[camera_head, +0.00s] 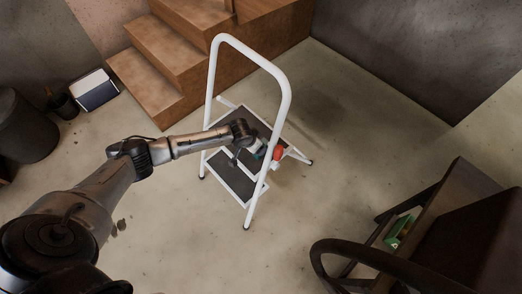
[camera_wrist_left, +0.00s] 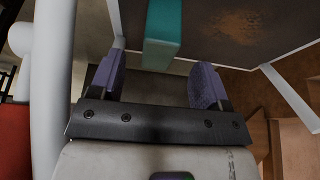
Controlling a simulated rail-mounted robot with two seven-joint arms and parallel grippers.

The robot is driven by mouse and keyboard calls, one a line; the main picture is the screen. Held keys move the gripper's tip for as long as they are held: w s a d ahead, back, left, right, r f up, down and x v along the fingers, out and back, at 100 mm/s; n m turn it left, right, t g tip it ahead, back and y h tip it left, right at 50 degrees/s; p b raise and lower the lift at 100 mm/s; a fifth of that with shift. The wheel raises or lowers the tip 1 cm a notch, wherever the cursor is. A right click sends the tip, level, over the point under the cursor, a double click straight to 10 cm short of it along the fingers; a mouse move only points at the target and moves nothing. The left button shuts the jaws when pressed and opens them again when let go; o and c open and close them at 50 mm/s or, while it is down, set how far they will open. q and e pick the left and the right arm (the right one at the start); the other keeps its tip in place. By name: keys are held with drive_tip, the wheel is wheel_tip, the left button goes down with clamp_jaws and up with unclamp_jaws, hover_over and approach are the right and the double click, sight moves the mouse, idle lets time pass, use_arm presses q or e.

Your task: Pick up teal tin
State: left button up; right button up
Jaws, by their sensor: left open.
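The teal tin (camera_wrist_left: 163,35) shows in the left wrist view as an upright-looking block by the dark step pad. In the head view only a small teal patch (camera_head: 261,152) shows beside my gripper. My left gripper (camera_wrist_left: 157,85) is open, its two purple-grey fingers apart and nothing between their tips. The tin lies just beyond the fingertips, roughly between them across the picture, with no clear contact. In the head view my left gripper (camera_head: 252,154) is small and partly hidden at the step ladder. My right gripper is not in view.
A white step ladder (camera_head: 284,100) surrounds the gripper with its rails; one rail (camera_wrist_left: 55,80) runs close on the left in the wrist view. A red object (camera_head: 278,154) sits near the tin. Wooden stairs (camera_head: 160,60) stand behind. A green box (camera_head: 400,231) is at right.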

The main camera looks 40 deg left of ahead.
use_arm(q)
drive_tip(key=b+x, duration=0.2)
drive_tip(key=x, duration=0.3)
drive_tip(key=shift+w+f, duration=0.1)
drive_tip(key=shift+f, duration=0.25)
drive_tip(key=shift+w+f, duration=0.2)
drive_tip(key=shift+f, duration=0.2)
drive_tip(key=c, duration=1)
